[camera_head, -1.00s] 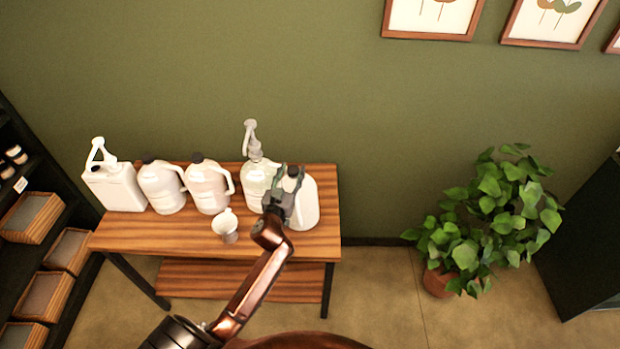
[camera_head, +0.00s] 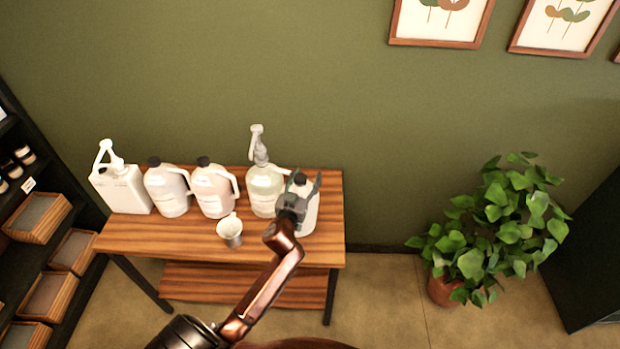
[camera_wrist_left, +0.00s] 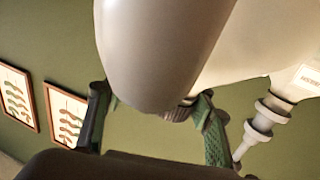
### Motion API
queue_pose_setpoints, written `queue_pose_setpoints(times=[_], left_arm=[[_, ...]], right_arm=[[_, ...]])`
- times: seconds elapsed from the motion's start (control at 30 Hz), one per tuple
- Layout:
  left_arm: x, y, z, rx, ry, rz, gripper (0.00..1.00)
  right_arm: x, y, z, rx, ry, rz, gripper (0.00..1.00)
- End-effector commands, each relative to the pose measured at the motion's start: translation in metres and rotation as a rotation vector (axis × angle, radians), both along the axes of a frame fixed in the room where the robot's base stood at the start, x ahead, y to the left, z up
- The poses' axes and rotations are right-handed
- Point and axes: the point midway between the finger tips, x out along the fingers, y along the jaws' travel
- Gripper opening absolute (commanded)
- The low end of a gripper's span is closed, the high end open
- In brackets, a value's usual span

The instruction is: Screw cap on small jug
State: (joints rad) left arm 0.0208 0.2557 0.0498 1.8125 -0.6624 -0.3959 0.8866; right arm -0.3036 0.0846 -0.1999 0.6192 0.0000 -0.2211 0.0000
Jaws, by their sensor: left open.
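A white jug (camera_head: 308,217) with a dark cap (camera_head: 300,178) stands at the right end of the wooden table. My left gripper (camera_head: 299,186) is at its top, with its fingers open on either side of the cap. In the left wrist view, the pale jug (camera_wrist_left: 160,50) fills the upper middle, and the ribbed dark cap (camera_wrist_left: 178,114) shows between the spread fingers of the left gripper (camera_wrist_left: 152,118). I cannot tell whether a finger touches the cap. The gripper partly hides the jug in the head view. My right gripper is not in view.
Two capped jugs (camera_head: 168,195) (camera_head: 213,195) and a white pump container (camera_head: 121,190) stand further left. A plant (camera_head: 500,225) stands right.

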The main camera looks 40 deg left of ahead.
Motion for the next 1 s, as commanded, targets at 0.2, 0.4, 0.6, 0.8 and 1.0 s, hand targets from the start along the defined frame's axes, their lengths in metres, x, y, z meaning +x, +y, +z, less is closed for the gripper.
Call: queue_pose_setpoints(times=[0.2,0.4,0.6,0.8,1.0], left_arm=[[-0.003,-0.001,0.000,-0.001,0.000,0.000,0.49],[-0.025,-0.008,-0.001,-0.003,0.000,-0.001,0.49],[-0.054,-0.016,-0.002,-0.005,0.002,0.000,0.49],[-0.073,-0.021,-0.001,-0.004,0.000,-0.001,0.49],[-0.077,-0.022,-0.001,-0.002,-0.001,-0.001,0.49]], right_arm=[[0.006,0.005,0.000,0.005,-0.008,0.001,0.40],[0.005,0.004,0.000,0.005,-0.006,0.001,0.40],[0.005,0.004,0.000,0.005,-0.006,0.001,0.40],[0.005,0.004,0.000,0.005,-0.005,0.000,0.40],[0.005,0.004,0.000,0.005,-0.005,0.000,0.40]])
